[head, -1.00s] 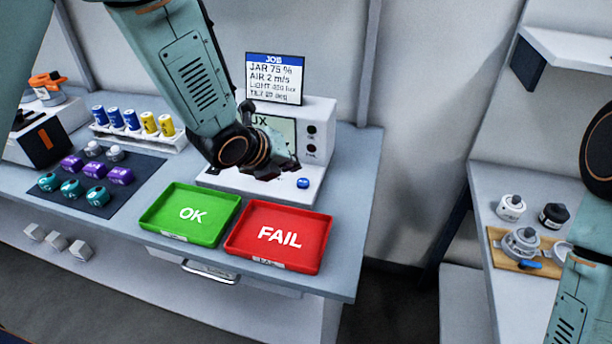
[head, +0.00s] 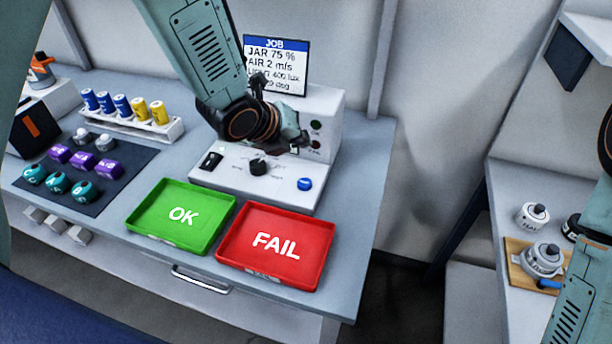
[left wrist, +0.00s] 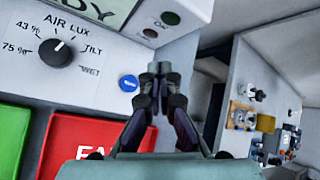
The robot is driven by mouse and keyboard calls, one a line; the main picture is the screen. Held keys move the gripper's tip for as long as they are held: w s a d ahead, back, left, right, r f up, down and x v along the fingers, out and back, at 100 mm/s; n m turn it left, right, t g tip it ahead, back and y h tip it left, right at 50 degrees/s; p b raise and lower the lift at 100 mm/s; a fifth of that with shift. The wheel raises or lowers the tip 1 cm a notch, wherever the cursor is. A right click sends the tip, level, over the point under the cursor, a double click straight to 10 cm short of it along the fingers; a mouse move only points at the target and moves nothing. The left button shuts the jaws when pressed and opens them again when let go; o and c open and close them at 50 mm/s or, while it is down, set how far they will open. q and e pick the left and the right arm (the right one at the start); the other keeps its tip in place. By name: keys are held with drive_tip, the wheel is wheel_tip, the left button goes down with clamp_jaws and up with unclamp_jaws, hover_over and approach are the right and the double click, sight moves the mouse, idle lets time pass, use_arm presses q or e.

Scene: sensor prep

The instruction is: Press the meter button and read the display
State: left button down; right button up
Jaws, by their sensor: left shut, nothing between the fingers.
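The meter (head: 325,110) is a white box with a sloped front panel on the bench. A round blue button (head: 304,184) sits at the panel's right end; it also shows in the left wrist view (left wrist: 129,83). A black dial (head: 258,167) and a black switch (head: 210,161) are left of it. My left gripper (head: 303,142) is shut and empty, above the panel and apart from the button. It hides the display in the head view. In the left wrist view, the gripper (left wrist: 160,72) is right of the button, and the display's edge (left wrist: 95,8) shows "DY".
A green OK tray (head: 150,232) and a red FAIL tray (head: 230,250) lie in front of the meter. A JOB card (head: 275,44) stands behind it. A battery rack (head: 172,132) and a dark mat (head: 140,158) with purple and teal parts are left. Another bench stands right.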

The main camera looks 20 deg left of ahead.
use_arm(q)
drive_tip(key=b, duration=0.6)
hover_over(302, 185)
drive_tip(key=f, duration=0.7)
drive_tip(key=shift+w+a+f, duration=0.1)
drive_tip(key=shift+w+f, duration=0.1)
drive_tip(key=shift+f, duration=0.3)
drive_tip(key=shift+s+f+b, duration=0.15)
drive_tip(key=shift+s+b, duration=0.1)
drive_tip(key=shift+b, duration=0.15)
drive_tip(key=shift+w+f, duration=0.1)
drive_tip(key=shift+w, duration=0.1)
drive_tip(key=shift+s, duration=0.15)
